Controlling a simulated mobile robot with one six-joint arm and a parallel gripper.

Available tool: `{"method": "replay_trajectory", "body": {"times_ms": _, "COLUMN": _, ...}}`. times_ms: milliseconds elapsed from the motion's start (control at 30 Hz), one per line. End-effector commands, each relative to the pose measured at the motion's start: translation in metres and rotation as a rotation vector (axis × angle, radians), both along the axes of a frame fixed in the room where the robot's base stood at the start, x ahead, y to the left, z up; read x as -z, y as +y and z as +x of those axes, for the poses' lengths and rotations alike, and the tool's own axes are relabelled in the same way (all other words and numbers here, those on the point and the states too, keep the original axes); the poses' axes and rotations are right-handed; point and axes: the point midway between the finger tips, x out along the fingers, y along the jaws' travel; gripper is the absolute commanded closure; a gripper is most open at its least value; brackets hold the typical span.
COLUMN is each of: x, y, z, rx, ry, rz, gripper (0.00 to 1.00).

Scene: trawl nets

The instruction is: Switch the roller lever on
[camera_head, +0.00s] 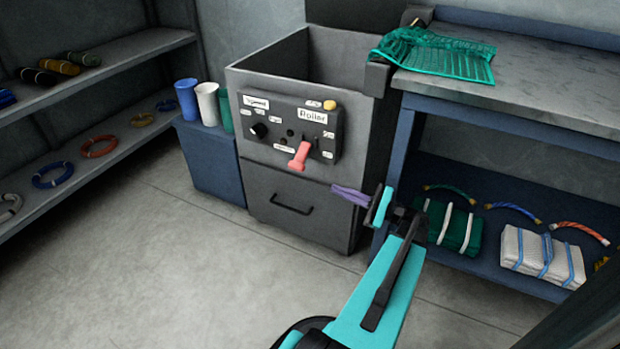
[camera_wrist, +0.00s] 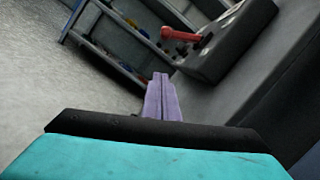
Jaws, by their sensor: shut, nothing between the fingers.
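The roller lever (camera_head: 300,155) is a pink-red handle on the control panel (camera_head: 268,140) of a grey machine, below the label reading "Roller". It points downward and outward in the head view. In the wrist view the lever (camera_wrist: 180,35) shows as a red bar standing out from the panel, beyond my fingertips. My gripper (camera_head: 350,195) has purple fingers that are shut and empty. It is in front of the machine, to the right of and below the lever, apart from it. The fingers also show in the wrist view (camera_wrist: 161,95), pressed together.
The panel also carries a black knob (camera_head: 259,130) and a yellow button (camera_head: 329,105). A drawer handle (camera_head: 291,204) is below. A workbench with a green net (camera_head: 435,55) stands at right. Cups (camera_head: 207,103) stand on a blue cabinet at left. Floor in front is clear.

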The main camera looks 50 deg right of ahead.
Motion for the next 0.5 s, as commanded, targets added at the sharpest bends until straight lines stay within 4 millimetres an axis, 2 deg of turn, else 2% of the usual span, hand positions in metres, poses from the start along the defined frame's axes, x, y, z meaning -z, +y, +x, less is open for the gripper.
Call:
{"method": "replay_trajectory", "body": {"times_ms": 267, "x": -0.001, "y": 0.005, "z": 0.011, "rx": -0.001, "ry": 0.0, "rz": 0.0, "gripper": 1.0}}
{"method": "replay_trajectory", "body": {"times_ms": 500, "x": -0.006, "y": 0.015, "z": 0.035, "rx": -0.003, "ry": 0.001, "rz": -0.001, "gripper": 1.0}}
